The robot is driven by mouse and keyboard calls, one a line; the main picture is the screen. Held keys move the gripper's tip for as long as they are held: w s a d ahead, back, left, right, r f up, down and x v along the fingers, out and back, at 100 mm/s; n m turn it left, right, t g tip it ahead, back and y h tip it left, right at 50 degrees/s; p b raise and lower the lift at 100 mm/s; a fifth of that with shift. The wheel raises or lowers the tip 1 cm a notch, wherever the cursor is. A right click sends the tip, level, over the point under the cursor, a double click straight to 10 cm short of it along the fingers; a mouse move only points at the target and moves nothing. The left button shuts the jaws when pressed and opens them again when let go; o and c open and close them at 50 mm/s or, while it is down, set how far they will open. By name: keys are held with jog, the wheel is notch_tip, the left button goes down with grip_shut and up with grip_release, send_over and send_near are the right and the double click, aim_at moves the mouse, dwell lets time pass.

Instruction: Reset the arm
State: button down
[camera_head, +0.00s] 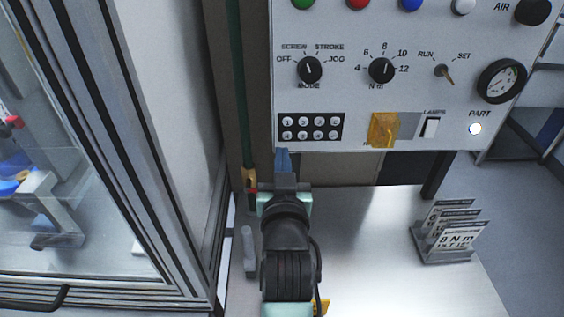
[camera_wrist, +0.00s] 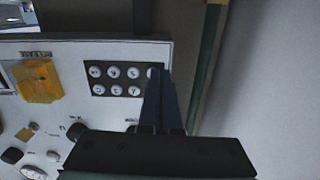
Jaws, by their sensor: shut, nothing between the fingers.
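My arm reaches up from the bottom of the head view. My gripper (camera_head: 283,156) has slim blue fingers that are shut with nothing between them. The fingertips are at the lower edge of the white control panel (camera_head: 350,25), just below the black button block (camera_head: 311,126) with its two rows of white round buttons. In the wrist view the shut fingers (camera_wrist: 160,75) overlap the right end of the button block (camera_wrist: 118,79) and hide part of it. I cannot tell whether the tips touch the panel.
The panel carries a mode knob (camera_head: 309,69), a torque knob (camera_head: 381,70), a yellow cover (camera_head: 383,129) and a gauge (camera_head: 502,81). A green pipe (camera_head: 240,90) runs close on the left, beside a framed glass enclosure (camera_head: 75,130). A card holder (camera_head: 443,256) stands on the bench (camera_head: 380,230).

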jog(key=shift+r, duration=0.1)
jog(key=s+r+t, duration=0.2)
jog(key=s+r, duration=0.1)
jog(key=r, duration=0.8)
jog(key=s+r+t, duration=0.2)
jog(key=r+t, duration=0.1)
jog(key=r, duration=0.8)
jog(key=s+a+r+t, duration=0.1)
jog(key=s+r+t, duration=0.4)
jog(key=s+r, duration=0.9)
notch_tip(320, 180, up, 3)
jog(key=shift+s+f+n, duration=0.1)
jog(key=shift+s+n, duration=0.05)
jog(key=shift+n, duration=0.15)
jog(key=shift+a, duration=0.1)
